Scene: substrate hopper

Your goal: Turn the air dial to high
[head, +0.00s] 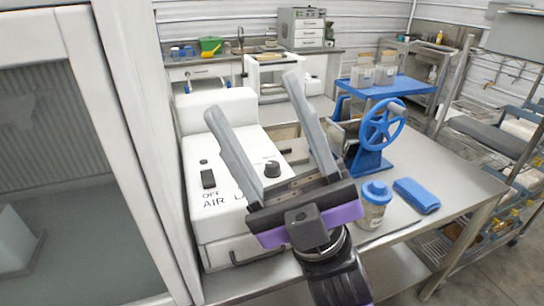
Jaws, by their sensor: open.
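The white machine (222,215) stands at the left end of the metal table. Its sloped top has a round black dial (272,168), a black rocker-like switch (208,179) and a small dark spot near the switch. The printed words "OFF" and "AIR L" show; the rest of the lettering is hidden behind my gripper. My gripper (253,95) is open and empty, with long grey fingers pointing up and away. The dial appears between the fingers in the picture, near their base; I cannot tell the gap in depth. The dial's pointer setting is too small to read.
A blue hand-wheel device (381,125) stands right of my gripper. A jar with a blue lid (374,205) and a folded blue cloth (416,195) lie on the metal table (450,180). A white-framed glass enclosure (140,150) closes off the left. Wire shelving is at right.

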